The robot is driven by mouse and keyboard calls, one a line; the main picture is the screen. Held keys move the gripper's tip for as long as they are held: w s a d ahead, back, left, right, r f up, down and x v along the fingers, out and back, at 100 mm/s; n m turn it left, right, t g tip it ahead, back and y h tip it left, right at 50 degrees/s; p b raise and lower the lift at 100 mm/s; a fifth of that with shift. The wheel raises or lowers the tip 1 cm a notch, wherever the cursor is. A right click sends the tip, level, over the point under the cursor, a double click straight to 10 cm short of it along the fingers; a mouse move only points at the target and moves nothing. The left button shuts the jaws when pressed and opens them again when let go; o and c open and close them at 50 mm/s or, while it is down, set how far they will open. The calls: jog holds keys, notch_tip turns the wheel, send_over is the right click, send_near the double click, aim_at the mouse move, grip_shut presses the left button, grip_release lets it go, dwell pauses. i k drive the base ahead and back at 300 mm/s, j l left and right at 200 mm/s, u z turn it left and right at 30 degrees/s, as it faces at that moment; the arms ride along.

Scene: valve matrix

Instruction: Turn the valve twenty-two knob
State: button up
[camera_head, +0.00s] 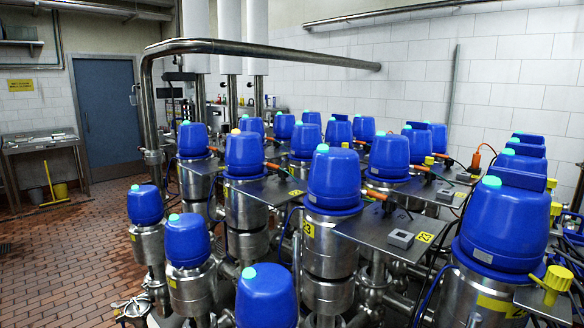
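Many steel valves with blue domed caps stand in rows in front of me. A valve with a yellow label reading 23 (308,229) stands near the middle, under a tall blue cap (334,180). A large valve at the right front has a blue cap (503,225) and a yellow label (500,306) that is partly cut off, its number not clear. A yellow knob (553,281) sticks out beside this valve at the lower right. I cannot read a number 22 anywhere, so I cannot tell which knob is valve twenty-two's. My gripper is not in view.
Metal plates (388,229) with cables and orange connectors lie between the valves. A thick steel pipe (250,48) crosses above at the back left. Open brick-tiled floor (70,240) lies at the left, with a blue door (108,115) and a metal table (45,142) behind.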

aim_at(282, 174)
jog(key=i+j+z, duration=0.2)
jog(key=i+j, duration=0.55)
jog(key=i, duration=0.35)
jog(key=i+j+z, duration=0.15)
jog(key=i+j, duration=0.8)
jog(key=i, duration=0.15)
